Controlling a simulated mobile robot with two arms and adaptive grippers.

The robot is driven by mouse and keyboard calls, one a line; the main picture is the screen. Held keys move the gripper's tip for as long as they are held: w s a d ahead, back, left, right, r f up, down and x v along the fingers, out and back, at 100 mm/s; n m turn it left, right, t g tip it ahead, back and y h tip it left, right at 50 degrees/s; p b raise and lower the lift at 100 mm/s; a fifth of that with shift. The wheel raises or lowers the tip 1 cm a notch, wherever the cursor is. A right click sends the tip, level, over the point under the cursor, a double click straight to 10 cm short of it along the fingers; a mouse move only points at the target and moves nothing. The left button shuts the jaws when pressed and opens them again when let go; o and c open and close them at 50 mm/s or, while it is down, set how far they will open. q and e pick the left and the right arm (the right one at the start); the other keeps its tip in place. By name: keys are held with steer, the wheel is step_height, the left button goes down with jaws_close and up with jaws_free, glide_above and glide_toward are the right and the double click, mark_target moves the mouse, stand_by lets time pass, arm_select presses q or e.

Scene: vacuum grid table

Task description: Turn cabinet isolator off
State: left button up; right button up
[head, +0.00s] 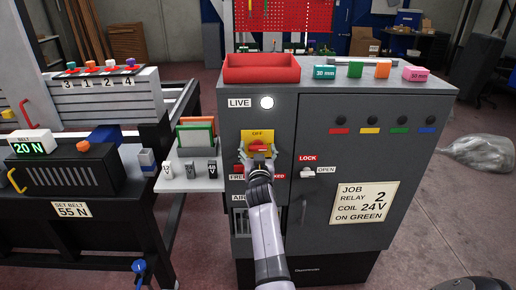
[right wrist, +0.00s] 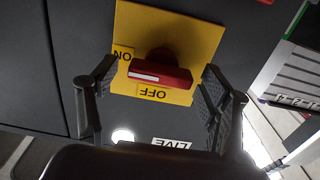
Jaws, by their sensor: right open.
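The cabinet isolator is a red rotary handle (head: 259,144) on a yellow plate (head: 257,134) on the front of the grey cabinet. In the right wrist view, which is upside down, the red handle (right wrist: 161,75) lies level, its white mark on the side of the ON label (right wrist: 122,54). The OFF label (right wrist: 153,92) sits at the plate's top edge. My right gripper (head: 260,158) is in front of the plate. Its fingers (right wrist: 157,95) are open on either side of the handle, with gaps to both. My left gripper is not in view.
The LIVE lamp (head: 267,102) glows white above the plate. A white LOCK/OPEN switch (head: 308,172) is on the cabinet door to the right. A red tray (head: 261,68) and coloured blocks stand on top. A small shelf (head: 190,181) juts out on the left.

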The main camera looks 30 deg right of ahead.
steer(key=shift+s+a+r, duration=0.1)
steer(key=shift+c, duration=2.4)
steer(key=c, duration=0.7)
steer(key=shift+o, duration=0.2)
